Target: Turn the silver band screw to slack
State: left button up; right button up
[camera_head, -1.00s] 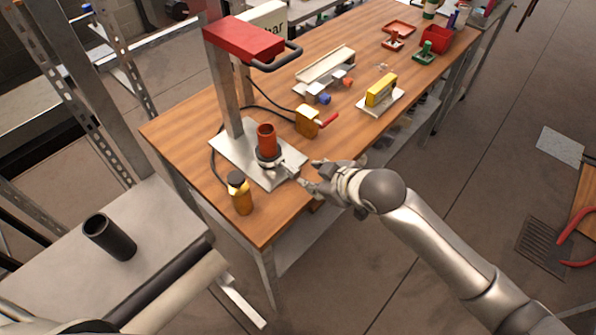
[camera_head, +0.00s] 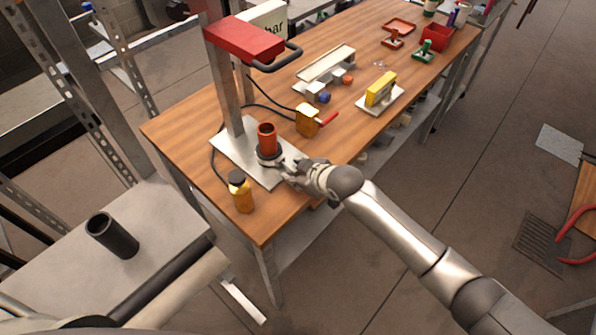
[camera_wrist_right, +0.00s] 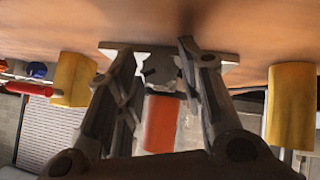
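A red-orange tube (camera_head: 267,138) stands upright on a silver plate (camera_head: 240,158) on the wooden table. A dark and silver band (camera_head: 268,157) goes around its foot. The band's screw is too small to make out, and my right gripper partly covers that side. My right gripper (camera_head: 287,166) is at the band's right side; I cannot tell if it touches. In the right wrist view its two fingers (camera_wrist_right: 160,62) are spread, with the band (camera_wrist_right: 158,72) and red tube (camera_wrist_right: 160,122) between and beyond them. My left gripper is out of view.
A post with a red head (camera_head: 243,38) rises behind the tube. An amber bottle (camera_head: 240,192) stands at the plate's front left. A yellow block with a red lever (camera_head: 307,120) and a cable lie behind. A yellow device (camera_head: 381,90) sits further right. The table's front edge is close.

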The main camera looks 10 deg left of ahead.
jog(key=c, duration=0.7)
jog(key=shift+c, duration=0.2)
